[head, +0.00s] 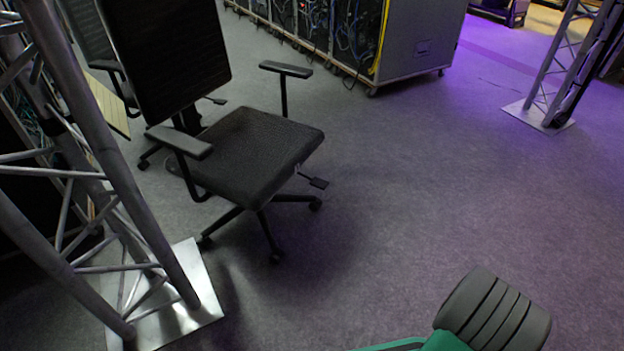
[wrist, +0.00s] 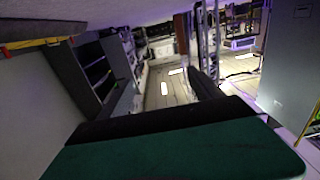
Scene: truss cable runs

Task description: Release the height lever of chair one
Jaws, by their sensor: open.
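A black office chair (head: 250,155) with a mesh seat, tall back and two armrests stands left of centre in the head view. A small black paddle lever (head: 315,182) sticks out to the right from under its seat, free of any contact. I cannot read which chair is chair one. A second chair (head: 90,30) stands behind it, mostly hidden. The jaws of my gripper show in neither view. Only green and black parts of my own arm show, at the bottom right of the head view and across the lower wrist view. The wrist view shows no chair clearly.
A metal truss tower (head: 90,150) on a shiny base plate (head: 185,305) stands at the near left, close to the chair. Rack cases with cables (head: 320,30) stand at the back. Another truss (head: 560,70) is at the far right. The carpet right of the chair is clear.

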